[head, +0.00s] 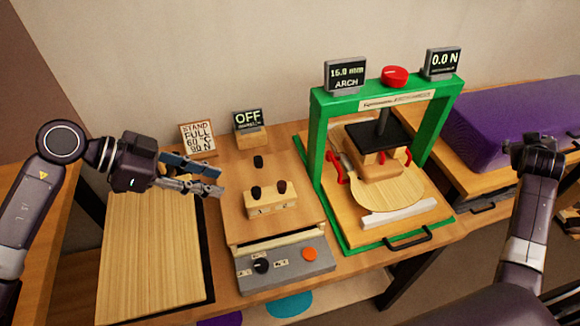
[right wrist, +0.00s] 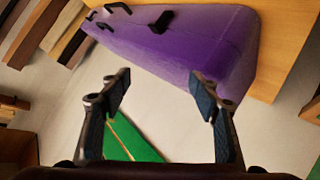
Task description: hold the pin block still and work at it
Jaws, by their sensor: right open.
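A small pale wooden block with two dark pegs, which looks like the pin block (head: 270,207), sits on the wooden board in the middle of the bench in the head view. My left gripper (head: 221,179) is to the left of it, fingers apart and pointing right, with nothing between them. It does not touch the block. My right gripper (right wrist: 160,85) is open and empty in the right wrist view, facing the purple case (right wrist: 190,45). In the head view it is at the far right, away from the block.
A control box (head: 285,267) with a dark knob and orange button stands in front. A green press frame (head: 318,160) with a rounded wooden plate (head: 400,190) is to the right. Signs stand behind, one reading OFF (head: 247,121). A striped wooden panel (head: 150,260) lies left.

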